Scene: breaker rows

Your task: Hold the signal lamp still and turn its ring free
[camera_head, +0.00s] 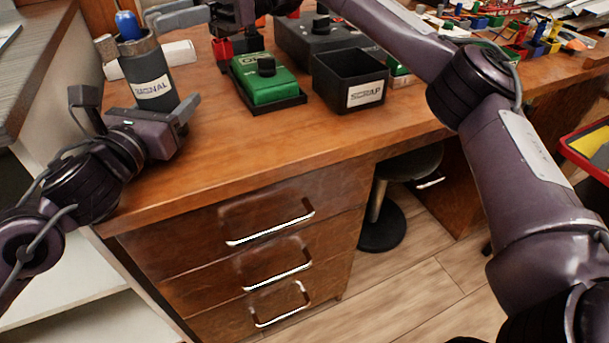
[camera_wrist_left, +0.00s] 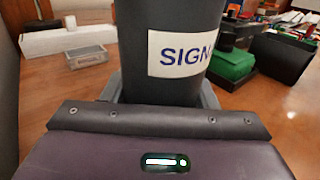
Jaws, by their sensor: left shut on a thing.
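The signal lamp (camera_head: 152,82) stands upright at the desk's left end, a dark cylinder with a white SIGNAL label and a blue top (camera_head: 128,25). A grey-brown ring (camera_head: 138,46) encircles its upper end, with a lug sticking out at left. My left gripper (camera_head: 140,107) is shut on the lamp's lower body, one finger on each side. In the left wrist view the lamp (camera_wrist_left: 172,85) fills the space between the fingers. My right gripper (camera_head: 185,15) is at the top, beside the blue top; its fingertips are only partly seen, so its opening and any contact with the ring are unclear.
A green block with a black knob (camera_head: 265,80) and a black SCRAP bin (camera_head: 349,82) stand right of the lamp. A white object (camera_head: 180,54) lies behind the lamp. A grey tray (camera_wrist_left: 88,55) shows in the wrist view. The desk's front strip (camera_head: 300,140) is clear.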

